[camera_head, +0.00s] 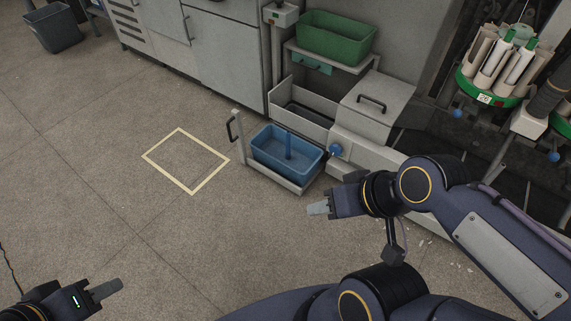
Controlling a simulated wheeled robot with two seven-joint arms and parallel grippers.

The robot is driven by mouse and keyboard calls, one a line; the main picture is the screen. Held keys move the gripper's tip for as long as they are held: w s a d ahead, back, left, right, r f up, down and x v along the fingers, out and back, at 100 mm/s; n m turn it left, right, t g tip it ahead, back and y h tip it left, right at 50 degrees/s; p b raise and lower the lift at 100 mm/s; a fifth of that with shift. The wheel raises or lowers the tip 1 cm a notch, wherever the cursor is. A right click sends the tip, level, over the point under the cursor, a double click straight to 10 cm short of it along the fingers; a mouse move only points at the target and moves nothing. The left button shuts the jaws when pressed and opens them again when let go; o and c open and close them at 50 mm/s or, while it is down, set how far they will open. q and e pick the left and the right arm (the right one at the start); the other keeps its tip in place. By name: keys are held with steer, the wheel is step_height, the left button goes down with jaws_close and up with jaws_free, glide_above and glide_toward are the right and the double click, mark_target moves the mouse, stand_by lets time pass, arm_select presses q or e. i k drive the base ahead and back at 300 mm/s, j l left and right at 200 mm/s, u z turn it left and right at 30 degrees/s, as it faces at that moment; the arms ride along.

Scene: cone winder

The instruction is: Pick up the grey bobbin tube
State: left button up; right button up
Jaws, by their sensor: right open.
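I cannot pick out a grey bobbin tube with certainty. Several pale grey-white tubes (493,62) stand in a round green holder (480,92) at the upper right, some with green tops. My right gripper (318,208) is open and empty, just in front of a blue bin, well below and left of the holder. My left gripper (106,290) is over the floor at the lower left, far from the tubes. Its fingers overlap in this view, so their opening does not show.
The blue bin (268,160) with a blue upright post sits on a low pull-out tray. A green bin (335,38) stands on a shelf above. Grey cabinets (232,50) line the back. A yellow taped rectangle (178,187) marks clear floor at left.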

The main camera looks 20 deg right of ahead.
mark_target(498, 170)
steer(key=z, duration=2.5)
steer(key=i+u, duration=0.15)
steer(key=i, duration=0.5)
steer(key=i+l+u, duration=0.15)
steer(key=i, duration=0.45)
steer(key=i+l+u, duration=0.15)
steer(key=i, duration=0.45)
